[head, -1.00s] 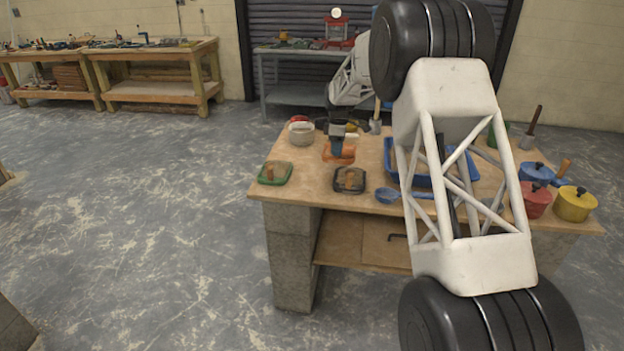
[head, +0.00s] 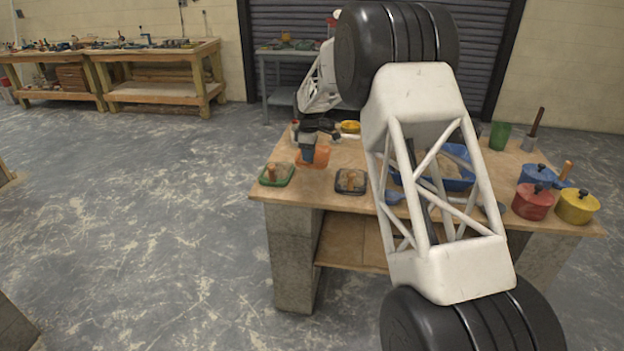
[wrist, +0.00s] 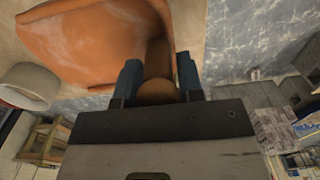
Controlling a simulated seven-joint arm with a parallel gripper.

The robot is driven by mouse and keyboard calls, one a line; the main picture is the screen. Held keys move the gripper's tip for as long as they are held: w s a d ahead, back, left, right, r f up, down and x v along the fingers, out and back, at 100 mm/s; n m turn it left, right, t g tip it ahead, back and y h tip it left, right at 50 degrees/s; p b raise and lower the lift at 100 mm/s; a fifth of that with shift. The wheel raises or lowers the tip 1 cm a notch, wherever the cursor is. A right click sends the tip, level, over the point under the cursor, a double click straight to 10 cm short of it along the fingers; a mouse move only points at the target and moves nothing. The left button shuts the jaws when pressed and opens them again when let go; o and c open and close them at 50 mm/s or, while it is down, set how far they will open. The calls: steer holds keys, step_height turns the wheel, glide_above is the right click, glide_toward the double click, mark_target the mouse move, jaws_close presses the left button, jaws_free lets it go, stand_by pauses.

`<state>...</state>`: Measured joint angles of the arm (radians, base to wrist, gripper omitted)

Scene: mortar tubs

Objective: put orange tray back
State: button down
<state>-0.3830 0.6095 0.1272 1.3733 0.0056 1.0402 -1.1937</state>
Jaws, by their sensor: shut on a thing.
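The orange tray (head: 321,157) is at the back left part of the worktable in the head view, under my gripper (head: 308,152). In the wrist view the orange tray (wrist: 85,40) fills the upper left, and its brown round handle (wrist: 157,92) sits between the two blue-grey fingers of my gripper (wrist: 158,78). My gripper is shut on that handle. I cannot tell whether the tray touches the tabletop or is just above it.
Left front of the worktable hold a green tray (head: 277,174) and a dark tray (head: 350,181). A blue tub (head: 458,183) stands partly behind my arm. Red (head: 532,202) and yellow (head: 576,207) lidded pots stand at right. A pale bowl (wrist: 30,85) shows in the wrist view.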

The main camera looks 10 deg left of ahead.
mark_target(309, 167)
steer(key=shift+f, duration=3)
steer(key=shift+f, duration=0.1)
steer(key=shift+f, duration=1.75)
steer(key=c, duration=0.7)
jaws_free()
steer(key=shift+f, duration=0.1)
steer(key=shift+c, duration=0.2)
steer(key=shift+r, duration=6.1)
